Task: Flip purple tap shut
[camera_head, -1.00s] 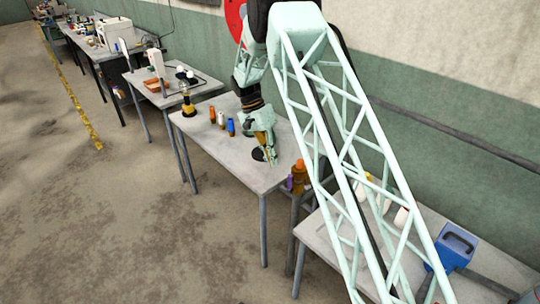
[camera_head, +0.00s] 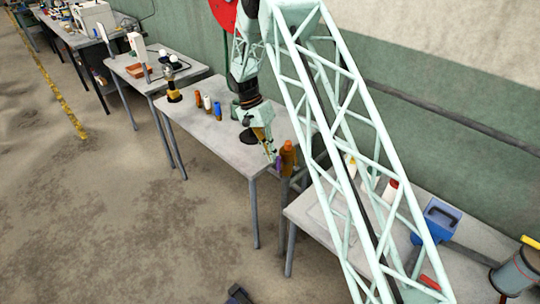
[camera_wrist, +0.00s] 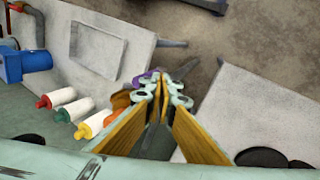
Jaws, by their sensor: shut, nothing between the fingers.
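The purple tap (camera_head: 279,163) is a small handle on the side of an orange-brown fitting (camera_head: 288,156), which stands on a post in the gap between two tables. My gripper (camera_head: 271,153) is shut and empty, pointing down just left of the tap; whether it touches cannot be told. In the wrist view the purple tap (camera_wrist: 146,77) shows beyond my gripper's tips (camera_wrist: 168,88), partly hidden by them. The tap's exact angle is unclear.
The left table (camera_head: 205,140) carries orange, white and blue bottles (camera_head: 217,110) and a dark disc. The right table (camera_wrist: 102,20) holds a shallow tray, a blue box (camera_head: 436,218) and white bottles with coloured caps (camera_wrist: 68,107). Floor in front is open.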

